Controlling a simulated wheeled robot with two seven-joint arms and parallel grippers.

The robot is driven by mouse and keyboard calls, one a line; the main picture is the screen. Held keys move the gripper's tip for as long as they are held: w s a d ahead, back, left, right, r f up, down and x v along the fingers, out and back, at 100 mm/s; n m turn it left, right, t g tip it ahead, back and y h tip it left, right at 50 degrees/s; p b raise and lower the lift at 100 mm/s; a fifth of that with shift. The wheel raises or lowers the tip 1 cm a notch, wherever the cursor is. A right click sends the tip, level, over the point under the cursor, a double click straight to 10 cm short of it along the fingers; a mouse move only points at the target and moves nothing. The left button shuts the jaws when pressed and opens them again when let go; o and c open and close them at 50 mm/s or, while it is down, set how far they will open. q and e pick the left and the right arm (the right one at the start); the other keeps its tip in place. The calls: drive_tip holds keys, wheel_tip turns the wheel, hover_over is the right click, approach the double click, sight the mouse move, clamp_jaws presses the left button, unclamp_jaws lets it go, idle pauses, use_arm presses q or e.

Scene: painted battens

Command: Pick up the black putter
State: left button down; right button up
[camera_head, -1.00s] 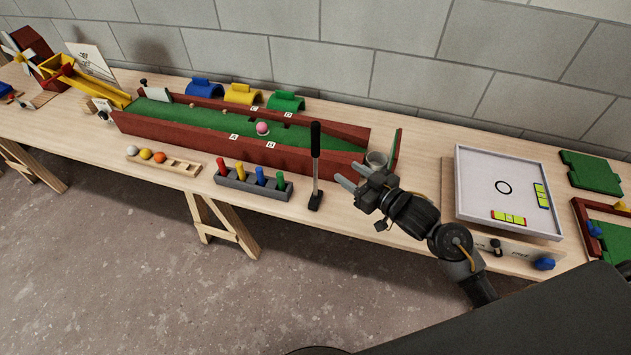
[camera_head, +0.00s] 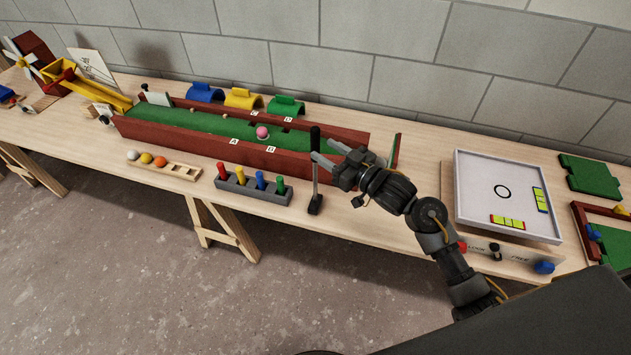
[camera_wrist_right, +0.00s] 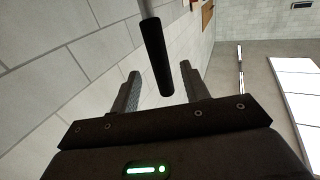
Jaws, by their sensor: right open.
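The black putter (camera_head: 315,170) stands upright on the bench in front of the green lane, with a black grip, a grey shaft and a black head at the bottom. My right gripper (camera_head: 323,154) is open at the height of the putter's upper part, with its fingers pointing left towards it. In the right wrist view the putter's black grip (camera_wrist_right: 158,58) shows between the two open fingers (camera_wrist_right: 162,90); I cannot tell whether either finger touches it. My left gripper is not in view.
A red-walled green lane (camera_head: 215,128) lies right behind the putter. A grey block with coloured pegs (camera_head: 255,190) stands just left of it, and a wooden ball rack (camera_head: 183,171) farther left. A white tray (camera_head: 470,222) is at the right.

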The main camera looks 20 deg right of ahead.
sight(319, 147)
drive_tip(key=x, duration=0.4)
drive_tip(key=shift+w+a+f+p, duration=0.1)
drive_tip(key=shift+w+a+p, duration=0.15)
drive_tip(key=shift+p, duration=0.15)
drive_tip(key=shift+d, duration=0.1)
drive_tip(key=shift+c, duration=0.3)
clamp_jaws()
